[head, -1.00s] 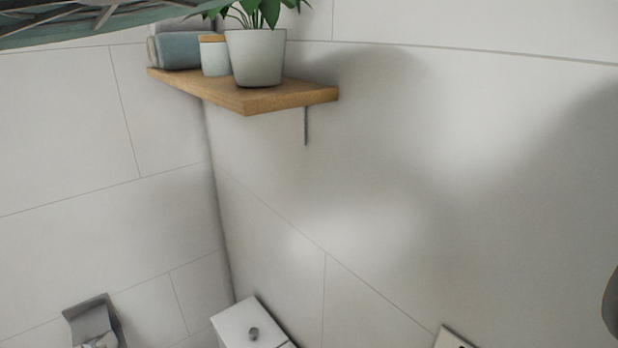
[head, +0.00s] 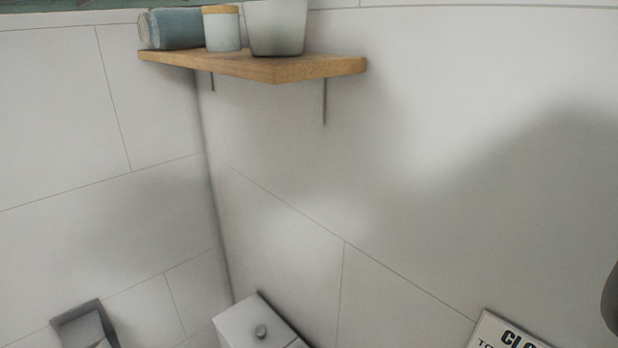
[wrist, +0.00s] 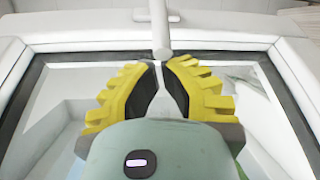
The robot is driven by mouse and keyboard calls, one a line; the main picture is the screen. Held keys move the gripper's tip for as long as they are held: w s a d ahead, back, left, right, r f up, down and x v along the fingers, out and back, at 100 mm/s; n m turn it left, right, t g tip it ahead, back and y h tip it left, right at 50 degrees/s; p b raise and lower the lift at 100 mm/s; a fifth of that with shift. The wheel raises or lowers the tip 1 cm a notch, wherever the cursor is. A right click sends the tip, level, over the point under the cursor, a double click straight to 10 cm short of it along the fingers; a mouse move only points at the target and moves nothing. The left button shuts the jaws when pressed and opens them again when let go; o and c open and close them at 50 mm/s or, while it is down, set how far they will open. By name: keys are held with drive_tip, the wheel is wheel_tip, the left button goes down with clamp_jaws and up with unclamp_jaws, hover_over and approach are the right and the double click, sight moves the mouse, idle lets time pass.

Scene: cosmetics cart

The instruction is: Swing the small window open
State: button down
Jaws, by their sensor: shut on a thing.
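In the wrist view, the small window (wrist: 225,44) has a white frame with a dark inner edge and a pane that takes up the lower middle. A white handle (wrist: 159,22) hangs down from the top over the frame. My gripper (wrist: 164,64), with yellow ribbed fingers and dark pads, is shut on the handle's lower end. The fingertips meet close around its rounded tip. The pane is partly hidden behind the fingers and the gripper's body. In the head view, neither the window nor my gripper can be made out.
In the head view, a wooden corner shelf (head: 318,69) holds a rolled towel (head: 178,28), a jar (head: 222,30) and a pale pot (head: 277,25). Below are a paper holder (head: 80,325), a white box with a knob (head: 252,318) and a lettered sign (head: 490,335). The walls between are bare.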

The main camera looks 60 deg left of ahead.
idle(0.3)
drive_tip(key=w+a, duration=0.2)
drive_tip(key=a, duration=1)
drive_tip(key=shift+r, duration=0.4)
drive_tip(key=shift+d, duration=0.1)
